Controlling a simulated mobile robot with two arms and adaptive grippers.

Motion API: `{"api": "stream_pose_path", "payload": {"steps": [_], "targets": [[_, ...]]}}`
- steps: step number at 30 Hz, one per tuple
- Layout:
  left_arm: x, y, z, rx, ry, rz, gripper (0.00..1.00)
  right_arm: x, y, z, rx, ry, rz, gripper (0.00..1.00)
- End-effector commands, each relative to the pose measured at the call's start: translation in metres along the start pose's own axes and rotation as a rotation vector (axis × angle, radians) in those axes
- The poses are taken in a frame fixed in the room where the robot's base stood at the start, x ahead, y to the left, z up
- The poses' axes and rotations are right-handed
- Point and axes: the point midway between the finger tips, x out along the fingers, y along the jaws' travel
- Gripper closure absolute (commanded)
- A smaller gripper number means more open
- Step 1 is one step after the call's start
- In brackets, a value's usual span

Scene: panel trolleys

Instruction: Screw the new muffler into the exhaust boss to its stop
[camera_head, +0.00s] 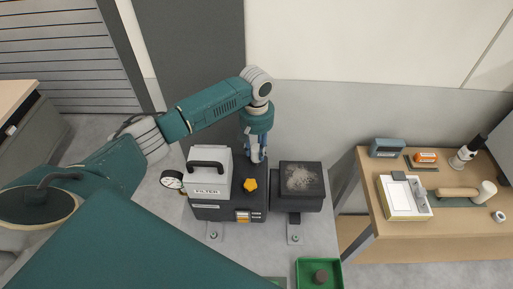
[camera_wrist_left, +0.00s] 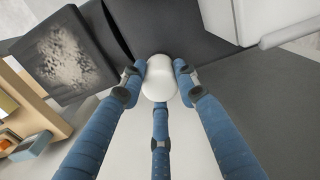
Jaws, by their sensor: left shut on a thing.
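My left gripper (camera_head: 257,150) reaches down from above behind the machine, between its filter box and a dark square block. In the left wrist view its blue fingers (camera_wrist_left: 158,88) are closed around a white rounded piece, the new muffler (camera_wrist_left: 158,76). The muffler points away from the wrist camera, toward the machine's dark surface. The exhaust boss is hidden behind the muffler and fingers, so I cannot tell how far the threads are engaged. My right gripper does not show.
The machine (camera_head: 228,213) carries a white filter box (camera_head: 208,188), a yellow knob (camera_head: 250,184) and a gauge (camera_head: 172,180). A dark block with a dusty patch (camera_head: 301,179) stands beside it. A green tray (camera_head: 318,262) holds a dark round piece (camera_head: 320,277). A wooden table (camera_head: 455,246) with tools stands right.

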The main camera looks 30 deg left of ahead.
Motion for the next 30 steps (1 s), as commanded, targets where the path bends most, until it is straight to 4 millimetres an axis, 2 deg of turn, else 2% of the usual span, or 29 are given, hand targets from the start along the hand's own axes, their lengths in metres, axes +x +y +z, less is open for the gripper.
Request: {"api": "stream_pose_path", "payload": {"steps": [8,16,26,30], "targets": [[-0.0008,0.0001,-0.0007,0.012,0.002,0.001,1.0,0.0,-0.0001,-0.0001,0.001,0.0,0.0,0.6],[-0.0007,0.0001,-0.0012,0.256,0.003,0.0,1.0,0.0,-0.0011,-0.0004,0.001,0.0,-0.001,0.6],[-0.0008,0.0001,-0.0014,0.294,0.003,0.0,1.0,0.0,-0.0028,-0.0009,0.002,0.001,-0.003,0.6],[-0.0007,0.0001,-0.0015,0.422,0.004,-0.001,1.0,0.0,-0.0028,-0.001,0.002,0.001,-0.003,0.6]]}}
